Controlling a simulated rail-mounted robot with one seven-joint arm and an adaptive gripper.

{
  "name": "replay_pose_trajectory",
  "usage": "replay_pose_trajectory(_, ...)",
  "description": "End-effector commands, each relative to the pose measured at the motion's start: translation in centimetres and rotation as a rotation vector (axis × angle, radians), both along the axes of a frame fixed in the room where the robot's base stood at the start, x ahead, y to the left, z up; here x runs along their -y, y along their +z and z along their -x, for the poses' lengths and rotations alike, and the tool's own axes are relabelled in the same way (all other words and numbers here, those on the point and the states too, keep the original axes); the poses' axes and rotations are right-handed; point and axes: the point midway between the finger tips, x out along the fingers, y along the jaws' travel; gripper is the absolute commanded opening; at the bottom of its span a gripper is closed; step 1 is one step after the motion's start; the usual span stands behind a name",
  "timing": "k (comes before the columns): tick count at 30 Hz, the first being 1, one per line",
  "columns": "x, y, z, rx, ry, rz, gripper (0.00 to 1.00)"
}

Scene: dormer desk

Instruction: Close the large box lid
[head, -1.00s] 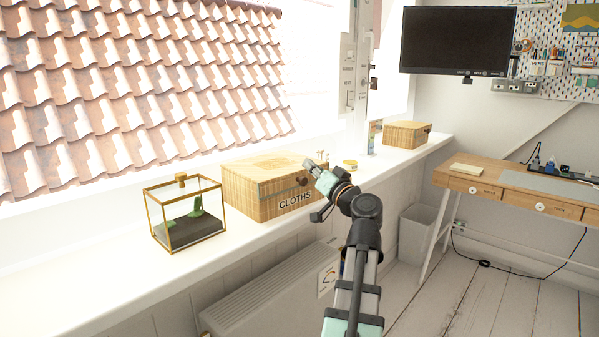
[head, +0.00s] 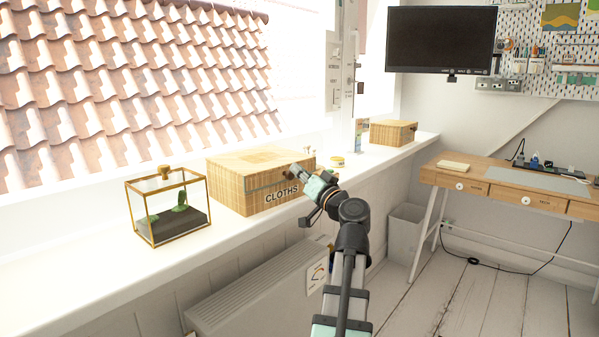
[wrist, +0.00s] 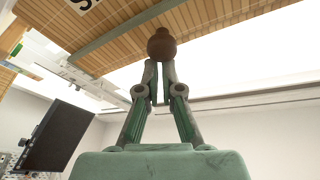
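The large wooden box (head: 238,197) labelled CLOTHS stands on the white window ledge. Its lid (head: 250,160) lies flat over the top, down or nearly down; a greenish strip shows along the seam at the front. A round brown knob (wrist: 162,44) is on the lid's front edge. My gripper (head: 296,171) is at the right part of the box front, by the knob. In the wrist view my gripper's fingertips (wrist: 160,72) are close together, with a thin gap, right at the knob. The knob looks wider than that gap, so it does not appear held between them.
A glass terrarium (head: 168,207) stands left of the box. A small yellow-lidded jar (head: 337,161) and a smaller wooden box (head: 393,132) stand farther right on the ledge. A radiator (head: 262,290) is below. The desk (head: 505,188) is at the right.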

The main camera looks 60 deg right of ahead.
Motion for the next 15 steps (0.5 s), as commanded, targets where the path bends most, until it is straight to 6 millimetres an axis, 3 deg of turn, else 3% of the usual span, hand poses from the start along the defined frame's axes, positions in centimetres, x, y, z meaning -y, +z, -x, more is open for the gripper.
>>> replay_pose_trajectory(1,-0.4,-0.8,-0.2,-0.017,0.009,0.001,0.0)
replay_pose_trajectory(5,-0.3,-0.4,-0.2,-0.016,0.01,0.0,0.0)
replay_pose_trajectory(14,0.5,3.9,0.5,-0.002,0.013,0.003,0.0)
replay_pose_trajectory(15,-0.1,3.1,1.4,-0.002,0.011,0.0,0.0)
